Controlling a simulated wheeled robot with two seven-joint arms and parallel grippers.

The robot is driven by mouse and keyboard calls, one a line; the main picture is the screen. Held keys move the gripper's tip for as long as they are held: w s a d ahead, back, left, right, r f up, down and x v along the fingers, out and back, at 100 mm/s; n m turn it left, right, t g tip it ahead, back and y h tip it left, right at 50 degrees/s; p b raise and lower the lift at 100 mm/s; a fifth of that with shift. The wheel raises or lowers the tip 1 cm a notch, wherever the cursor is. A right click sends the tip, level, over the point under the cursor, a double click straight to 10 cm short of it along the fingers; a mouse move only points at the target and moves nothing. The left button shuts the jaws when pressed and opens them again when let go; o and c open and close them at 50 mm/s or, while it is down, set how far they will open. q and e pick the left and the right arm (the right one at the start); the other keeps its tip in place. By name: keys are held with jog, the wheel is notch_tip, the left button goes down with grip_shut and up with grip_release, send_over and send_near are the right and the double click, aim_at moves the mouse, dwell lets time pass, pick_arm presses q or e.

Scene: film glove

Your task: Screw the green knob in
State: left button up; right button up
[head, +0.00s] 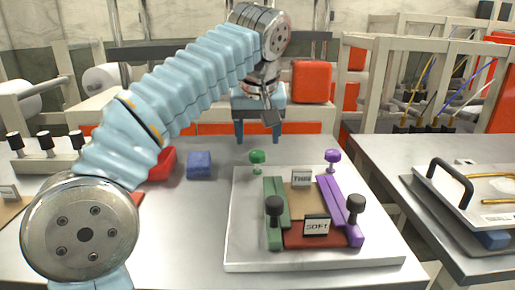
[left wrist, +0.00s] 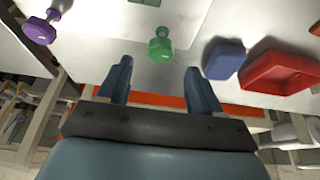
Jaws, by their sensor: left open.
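The green knob (head: 257,157) stands upright at the back left of a white board (head: 245,215), behind a green rail (head: 272,200). It also shows in the left wrist view (left wrist: 160,45), where it lies ahead of and between the fingertips. My left gripper (head: 258,140) is open and empty, with its fingers pointing down above and behind the green knob, apart from it. It also shows in the left wrist view (left wrist: 158,68) with a wide gap between its fingers. How deep the knob's stem sits cannot be told. My right gripper is not in view.
A purple knob (head: 332,156) stands at the board's back right, with black knobs (head: 274,206) in front. Small signs (head: 316,226) stand between the rails. A blue block (head: 199,164) and a red tray (head: 162,165) lie left of the board. A wooden frame stands behind right.

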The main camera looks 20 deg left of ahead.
aim_at(257, 153)
pick_arm(q)
jog(key=x, duration=0.5)
jog(key=shift+f, duration=0.1)
jog(key=shift+c, duration=0.2)
jog(key=c, duration=1)
